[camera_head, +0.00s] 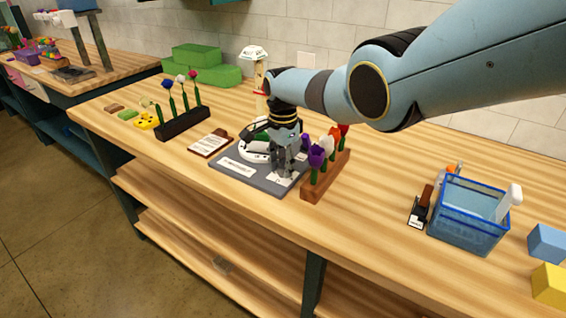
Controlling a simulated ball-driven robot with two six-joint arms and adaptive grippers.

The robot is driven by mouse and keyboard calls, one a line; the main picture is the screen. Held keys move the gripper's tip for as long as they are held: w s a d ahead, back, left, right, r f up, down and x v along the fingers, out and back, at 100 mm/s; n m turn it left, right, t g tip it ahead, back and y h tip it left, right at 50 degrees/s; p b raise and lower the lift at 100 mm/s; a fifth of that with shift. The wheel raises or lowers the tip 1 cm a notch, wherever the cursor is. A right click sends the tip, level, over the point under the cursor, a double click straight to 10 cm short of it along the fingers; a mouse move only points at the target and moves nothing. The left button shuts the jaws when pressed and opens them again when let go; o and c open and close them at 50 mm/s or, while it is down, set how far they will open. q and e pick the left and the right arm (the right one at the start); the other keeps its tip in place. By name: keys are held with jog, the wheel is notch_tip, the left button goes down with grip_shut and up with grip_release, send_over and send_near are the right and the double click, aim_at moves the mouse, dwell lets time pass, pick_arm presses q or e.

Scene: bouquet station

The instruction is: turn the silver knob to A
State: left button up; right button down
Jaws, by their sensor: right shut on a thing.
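My right gripper (287,165) comes down from the right over a dark grey board (235,180) on the wooden bench. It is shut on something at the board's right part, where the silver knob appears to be. The fingers hide most of the knob, so its setting cannot be read. White labels (237,167) lie on the board, their letters too small to read. A white rounded part (254,153) shows on the board just left of the gripper. My left gripper is out of view.
A wooden rack with purple, white and red tulips (317,187) stands close right of the gripper. A dark flower rack (182,124) and a clipboard (211,143) are to the left. A blue basket (467,222) stands right.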

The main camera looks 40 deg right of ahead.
aim_at(283, 166)
jog(key=shift+m, duration=1.9)
jog(key=c, duration=1)
grip_release()
jog(key=shift+r, duration=0.1)
notch_tip(283, 166, up, 12)
jog(key=shift+f, duration=0.1)
